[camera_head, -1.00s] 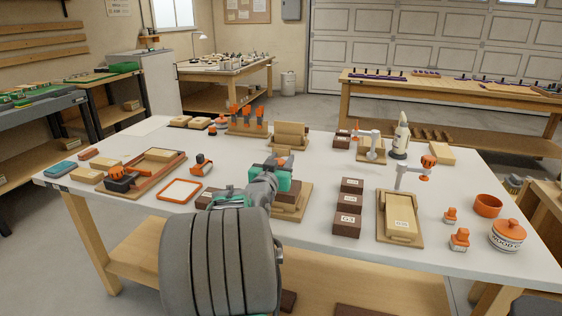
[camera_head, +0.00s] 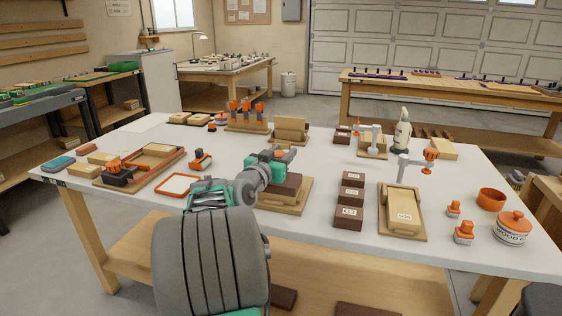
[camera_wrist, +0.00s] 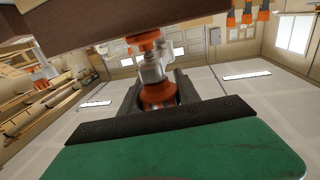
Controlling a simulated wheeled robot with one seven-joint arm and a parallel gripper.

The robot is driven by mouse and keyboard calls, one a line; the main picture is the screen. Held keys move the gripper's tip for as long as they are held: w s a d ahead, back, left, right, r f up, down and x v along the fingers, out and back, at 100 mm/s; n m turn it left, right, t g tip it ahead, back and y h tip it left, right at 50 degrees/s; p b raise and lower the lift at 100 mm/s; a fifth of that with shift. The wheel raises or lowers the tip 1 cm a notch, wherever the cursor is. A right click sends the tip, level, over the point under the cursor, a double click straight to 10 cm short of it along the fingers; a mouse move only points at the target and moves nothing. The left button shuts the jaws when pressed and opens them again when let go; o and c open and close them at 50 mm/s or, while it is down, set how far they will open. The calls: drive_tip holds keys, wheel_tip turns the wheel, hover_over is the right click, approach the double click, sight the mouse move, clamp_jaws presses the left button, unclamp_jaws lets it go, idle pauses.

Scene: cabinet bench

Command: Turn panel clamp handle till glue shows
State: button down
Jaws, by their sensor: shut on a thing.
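My gripper (camera_head: 280,160) is over a stack of dark brown panels (camera_head: 290,184) on a light wooden board (camera_head: 293,203). In the wrist view an orange clamp handle (camera_wrist: 158,95) on a grey spindle (camera_wrist: 151,70) sits at the dark finger pads, and my gripper is shut on it. The head view hides this handle behind my gripper. The brown panel edge (camera_wrist: 50,25) crosses the top left of the wrist view. No glue can be made out at the panels.
A wooden tray (camera_head: 160,164) lies left, an orange frame (camera_head: 180,185) nearer. A lidded pot (camera_head: 514,227) stands far right.

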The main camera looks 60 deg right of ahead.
drive_tip(key=m+g+b, duration=0.2)
drive_tip(key=g, duration=0.1)
drive_tip(key=shift+s+f, duration=0.1)
drive_tip(key=shift+s, duration=0.1)
drive_tip(key=shift+s+r+m+g+y, duration=0.15)
drive_tip(key=shift+m+g+y, duration=0.2)
drive_tip(key=shift+m+g, duration=0.45)
drive_tip(key=shift+s+r+m+g+y, duration=0.15)
drive_tip(key=shift+m+g+y, duration=0.25)
drive_tip(key=shift+g, duration=0.7)
drive_tip(key=shift+s, duration=0.1)
drive_tip(key=c, duration=0.9)
unclamp_jaws()
drive_tip(key=shift+f, duration=0.15)
drive_tip(key=p+v, duration=0.1)
drive_tip(key=v, duration=0.7)
drive_tip(key=shift+d, duration=0.1)
